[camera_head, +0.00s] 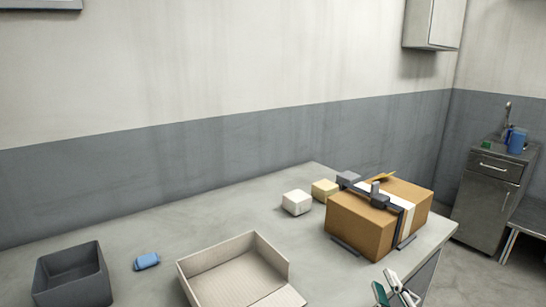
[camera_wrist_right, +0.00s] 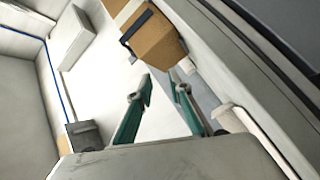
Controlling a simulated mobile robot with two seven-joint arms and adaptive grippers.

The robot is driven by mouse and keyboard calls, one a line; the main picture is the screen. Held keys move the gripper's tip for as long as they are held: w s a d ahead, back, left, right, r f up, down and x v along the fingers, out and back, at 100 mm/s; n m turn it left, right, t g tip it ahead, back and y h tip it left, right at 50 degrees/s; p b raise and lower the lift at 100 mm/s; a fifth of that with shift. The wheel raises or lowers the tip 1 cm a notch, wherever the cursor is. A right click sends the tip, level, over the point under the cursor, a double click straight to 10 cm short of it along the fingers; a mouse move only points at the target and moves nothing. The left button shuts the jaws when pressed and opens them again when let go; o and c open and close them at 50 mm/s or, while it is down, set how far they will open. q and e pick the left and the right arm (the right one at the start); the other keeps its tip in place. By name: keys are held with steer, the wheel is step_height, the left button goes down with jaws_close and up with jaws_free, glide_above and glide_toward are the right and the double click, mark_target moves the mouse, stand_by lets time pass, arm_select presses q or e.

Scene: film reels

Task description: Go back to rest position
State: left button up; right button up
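My right gripper (camera_head: 397,292) shows at the bottom right of the head view, near the table's right edge and in front of the brown box. In the right wrist view my right gripper (camera_wrist_right: 160,88) has its two teal fingers spread apart, with nothing between them. My left gripper is in neither view. A brown box (camera_head: 345,222) with a white band and dark clamp-like parts stands at the table's right end. The brown box also shows beyond the fingers in the wrist view (camera_wrist_right: 157,42), apart from them.
The grey table (camera_head: 210,225) carries a dark grey open bin (camera_head: 70,291), a blue block (camera_head: 147,261), an open cardboard tray (camera_head: 224,258), a white block (camera_head: 297,203) and a yellow block (camera_head: 324,188). A metal cabinet (camera_head: 487,205) with a blue jug (camera_head: 516,140) stands right. Floor shows between.

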steer(key=s+d+f+m+g+h, duration=0.1)
steer(key=s+d+f+m+g, duration=0.1)
steer(key=s+d+f+g, duration=0.75)
steer(key=s+d+f+m+g+h, duration=0.2)
steer(key=s+d+f, duration=0.2)
steer(key=s+f, duration=1.05)
arm_select(q)
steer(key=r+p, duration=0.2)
steer(key=p, duration=0.1)
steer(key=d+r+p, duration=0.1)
steer(key=p, duration=0.1)
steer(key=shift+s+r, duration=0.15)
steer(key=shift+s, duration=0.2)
arm_select(e)
steer(key=w+a+f+m+t+y, duration=0.1)
steer(key=w+a+f+t+y, duration=0.1)
steer(key=a, duration=0.6)
steer(key=w+a+f+m+t+y, duration=0.2)
steer(key=a+f+y, duration=0.3)
steer(key=a, duration=0.3)
steer(key=shift+w+t, duration=0.35)
steer(key=shift+w, duration=0.3)
